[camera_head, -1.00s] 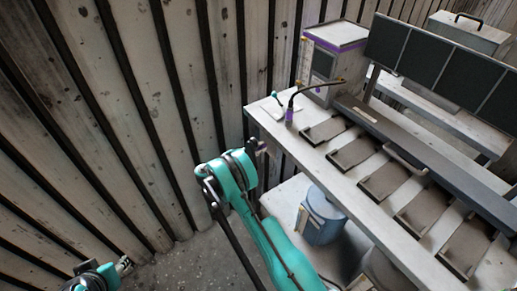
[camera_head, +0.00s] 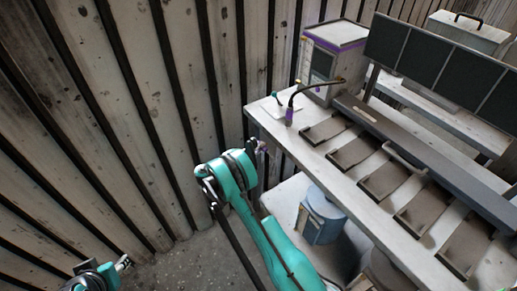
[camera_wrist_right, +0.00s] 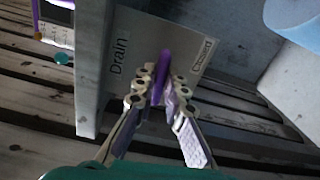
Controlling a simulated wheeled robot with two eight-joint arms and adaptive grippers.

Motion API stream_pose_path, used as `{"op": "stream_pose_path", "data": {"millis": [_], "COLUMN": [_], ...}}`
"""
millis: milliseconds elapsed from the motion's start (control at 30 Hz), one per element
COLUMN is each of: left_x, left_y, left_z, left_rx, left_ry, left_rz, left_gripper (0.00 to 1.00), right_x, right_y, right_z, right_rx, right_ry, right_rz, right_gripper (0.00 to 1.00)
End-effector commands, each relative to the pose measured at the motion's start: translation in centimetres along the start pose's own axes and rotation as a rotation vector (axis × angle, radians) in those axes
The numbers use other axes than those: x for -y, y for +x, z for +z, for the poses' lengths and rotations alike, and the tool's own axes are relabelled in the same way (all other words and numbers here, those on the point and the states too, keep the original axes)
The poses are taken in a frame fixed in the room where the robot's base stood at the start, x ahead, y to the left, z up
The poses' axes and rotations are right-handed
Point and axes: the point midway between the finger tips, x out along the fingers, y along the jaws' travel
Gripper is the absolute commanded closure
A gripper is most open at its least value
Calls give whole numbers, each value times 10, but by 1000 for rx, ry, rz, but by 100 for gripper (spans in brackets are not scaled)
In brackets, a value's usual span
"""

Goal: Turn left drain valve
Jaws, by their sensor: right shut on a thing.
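My right gripper (camera_wrist_right: 163,85) is shut on the handle, with a finger on either side. The handle stands nearly upright in that view, and its lower part is hidden between the fingers. In the head view my right gripper (camera_head: 261,148) is small and partly hidden by its arm at the bench's left end. My left gripper (camera_head: 124,263) is at the lower left, away from the bench; its fingers are unclear.
The bench (camera_head: 265,118) carries a box-like unit (camera_head: 335,50) with a bent hose (camera_head: 297,93), and several brown trays (camera_head: 355,152). A blue container (camera_head: 320,217) stands beneath. A slatted wall (camera_head: 130,110) is close on the left. Open floor (camera_head: 190,265) lies between the arms.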

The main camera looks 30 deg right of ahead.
Motion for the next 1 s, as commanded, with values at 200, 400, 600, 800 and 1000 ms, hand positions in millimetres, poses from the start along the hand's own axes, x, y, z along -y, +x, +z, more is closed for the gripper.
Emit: {"op": "stream_pose_path", "data": {"millis": [200, 400, 600, 800, 1000], "left_x": [0, 0, 0, 0, 0], "left_y": [0, 0, 0, 0, 0], "left_z": [0, 0, 0, 0, 0], "left_rx": [0, 0, 0, 0, 0], "left_ry": [0, 0, 0, 0, 0], "left_rz": [0, 0, 0, 0, 0], "left_gripper": [60, 60, 60, 60, 60], "right_x": [1, 1, 1, 2, 1], "right_y": [0, 0, 0, 0, 0], "right_z": [0, 0, 0, 0, 0], "right_rx": [0, 0, 0, 1, 0], "right_ry": [79, 109, 113, 113, 112], "right_rz": [-2, -2, -3, -3, -2], "right_gripper": [100, 100, 100, 86, 68]}}
